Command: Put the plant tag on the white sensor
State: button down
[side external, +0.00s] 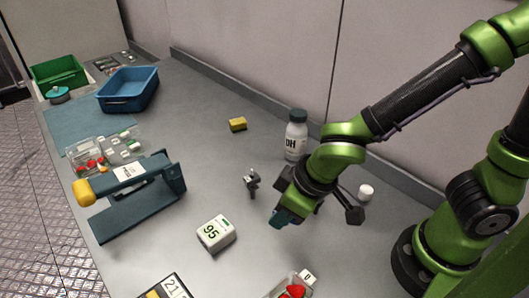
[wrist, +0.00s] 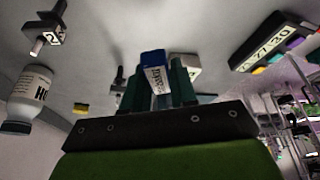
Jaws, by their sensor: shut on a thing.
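My gripper (wrist: 158,85) is shut on a small blue piece with a white printed label, which looks like the plant tag (wrist: 154,72). The tag stands up between the two teal fingers. In the side view my gripper (side external: 286,216) hangs above the bench with its fingers down, and the tag is hard to make out there. The white sensor (side external: 216,233), a white box marked 95, lies on the bench to the left of and nearer the camera than my gripper, apart from it. In the wrist view the sensor (wrist: 189,66) is partly hidden behind a finger.
A small dark stand (side external: 252,183) is left of my gripper. A white bottle (side external: 296,141) stands behind it. A teal press (side external: 130,205) is at left, and a clear punnet of strawberries (side external: 289,290) is at the front. The bench between gripper and sensor is clear.

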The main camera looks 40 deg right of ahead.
jog(key=shift+s+d+f, duration=0.15)
jog(key=shift+s+f, duration=0.1)
send_over(207, 225)
jog(key=s, duration=0.1)
jog(key=shift+s+d+f, duration=0.1)
jog(key=shift+d+f, duration=0.05)
jog(key=shift+f, duration=0.25)
jog(key=shift+s+d+f, duration=0.1)
jog(key=shift+d+f, duration=0.05)
jog(key=shift+f, duration=2)
jog(key=shift+f, duration=0.15)
jog(key=c, duration=0.9)
grip_release()
